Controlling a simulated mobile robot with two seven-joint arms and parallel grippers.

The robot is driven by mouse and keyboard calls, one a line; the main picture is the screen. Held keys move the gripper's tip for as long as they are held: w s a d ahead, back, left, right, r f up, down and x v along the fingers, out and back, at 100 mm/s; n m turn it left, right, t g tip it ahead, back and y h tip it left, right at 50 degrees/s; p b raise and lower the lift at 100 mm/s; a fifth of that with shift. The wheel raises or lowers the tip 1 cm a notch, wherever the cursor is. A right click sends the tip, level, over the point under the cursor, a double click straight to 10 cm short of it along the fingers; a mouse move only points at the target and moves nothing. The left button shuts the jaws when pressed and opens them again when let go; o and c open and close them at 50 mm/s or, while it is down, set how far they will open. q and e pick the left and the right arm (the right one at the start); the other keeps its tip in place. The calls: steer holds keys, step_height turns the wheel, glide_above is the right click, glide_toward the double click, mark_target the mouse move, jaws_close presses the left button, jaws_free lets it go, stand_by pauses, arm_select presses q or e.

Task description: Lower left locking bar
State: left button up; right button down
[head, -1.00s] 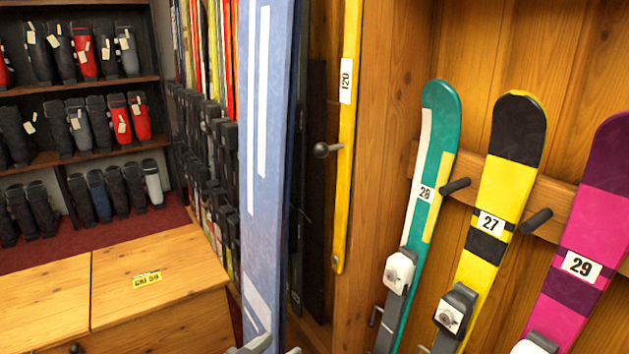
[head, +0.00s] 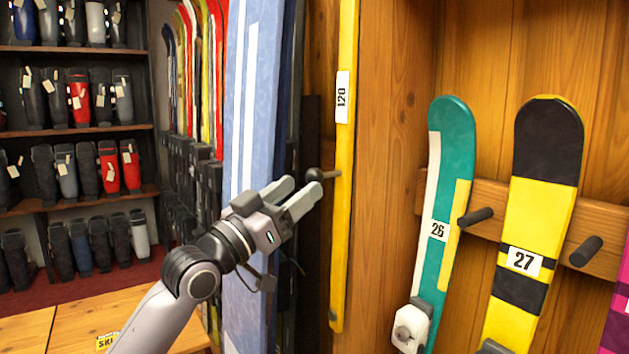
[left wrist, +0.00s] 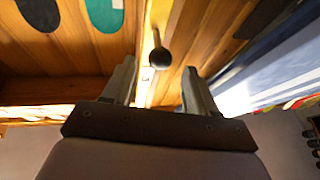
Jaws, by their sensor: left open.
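The locking bar is a tall yellow upright (head: 343,130) with a label reading 120, on the wooden rack. A dark round knob (head: 314,175) on a short metal stem sticks out from it to the left. My left gripper (head: 299,192) is open and empty, its fingertips just short of the knob and slightly below it in the head view. In the left wrist view the knob (left wrist: 160,58) shows ahead, between the two finger lines and beyond the tips. The bar stands upright. My right gripper is not in view.
Blue skis (head: 250,110) stand left of the bar, close behind my left arm. Skis numbered 26 (head: 440,200) and 27 (head: 540,200) lean on pegs at the right. Boot shelves (head: 80,130) stand at the far left, above a wooden bench (head: 60,325).

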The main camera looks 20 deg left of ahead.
mark_target(309, 182)
arm_select(q)
steer(key=shift+x, duration=2.6)
jaws_close()
